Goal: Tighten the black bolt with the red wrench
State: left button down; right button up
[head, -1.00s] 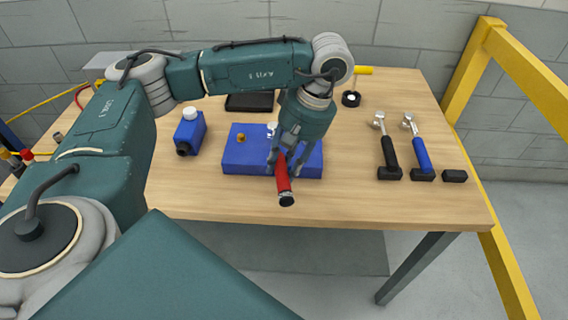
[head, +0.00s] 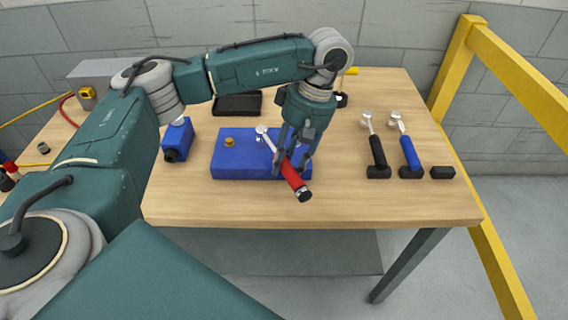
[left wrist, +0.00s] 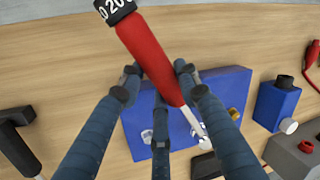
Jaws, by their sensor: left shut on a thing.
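The red wrench (head: 294,177) is in my left gripper (head: 290,165), which is shut on its red handle. The wrench lies slanted over the blue block (head: 232,160), its silver head to the upper left and its dark handle end past the block's front edge. In the left wrist view the red handle (left wrist: 152,58) passes between my left fingers (left wrist: 158,95), and the silver head is over the block (left wrist: 140,128). A brass bolt (head: 229,141) stands on the block's left part. I cannot make out a black bolt; the wrench and fingers cover part of the block. My right gripper is not seen.
A black-handled wrench (head: 377,150) and a blue-handled wrench (head: 409,152) stand in black holders at the right, beside an empty black holder (head: 443,172). The table's front right is clear.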

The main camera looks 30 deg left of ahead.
pick_arm(q)
jog(key=shift+w+d+n+h, duration=0.15)
jog(key=shift+w+d+n, duration=0.1)
jog(key=shift+w+n, duration=0.3)
jog(key=shift+w+d+n+h, duration=0.15)
jog(key=shift+w+d+n, duration=0.05)
jog(key=shift+w+n, duration=0.3)
jog(key=shift+w+d+n+g+h, duration=0.15)
jog(key=shift+w+n, duration=0.4)
jog(key=shift+w, duration=0.1)
jog(key=shift+w+d+n+g+h, duration=0.15)
jog(key=shift+w+n, duration=0.35)
jog(key=shift+w, duration=0.15)
jog(key=shift+w+n+h, duration=0.3)
jog(key=shift+w+n, duration=1)
jog(key=shift+w, duration=0.2)
jog(key=shift+w+a+n, duration=0.15)
jog(key=shift+w+n, duration=0.55)
jog(key=shift+w, duration=0.15)
jog(key=shift+s+m, duration=0.6)
jog(key=shift+s, duration=0.1)
jog(key=shift+s+d+m+p, duration=0.2)
jog(key=shift+s+m+p, duration=0.1)
jog(key=shift+s+m, duration=0.35)
